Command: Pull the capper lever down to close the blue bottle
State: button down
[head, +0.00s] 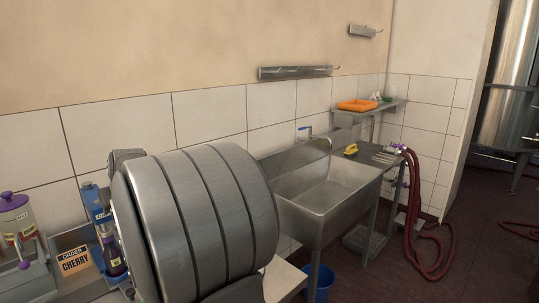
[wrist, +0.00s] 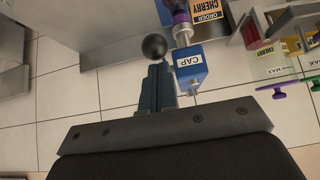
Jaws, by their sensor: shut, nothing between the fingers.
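The blue capper (head: 101,217) with its CAP label stands at the lower left of the head view; its CAP block also shows in the wrist view (wrist: 189,67). A black ball knob (wrist: 154,46), apparently the lever's end, is left of the block. A dark bottle with a purple tint (head: 114,262) stands upright under the capper; part of it shows at the wrist view's top edge (wrist: 180,14). I cannot confirm it as blue. My gripper (wrist: 155,68) is shut and empty, its tips right by the knob; contact is unclear. My arm hides it in the head view.
An ORDER CHERRY sign (head: 75,261) stands beside the capper. A purple-topped pump jar (head: 15,217) is at the far left. A steel sink (head: 325,192) stands to the right, with a blue bucket (head: 321,281) below.

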jog(key=shift+f, duration=1.15)
jog(key=shift+w+a+f, duration=0.1)
jog(key=shift+f, duration=0.7)
jog(key=shift+r, duration=0.1)
notch_tip(320, 180, up, 14)
jog(key=s+d, duration=0.2)
dwell(1.1)
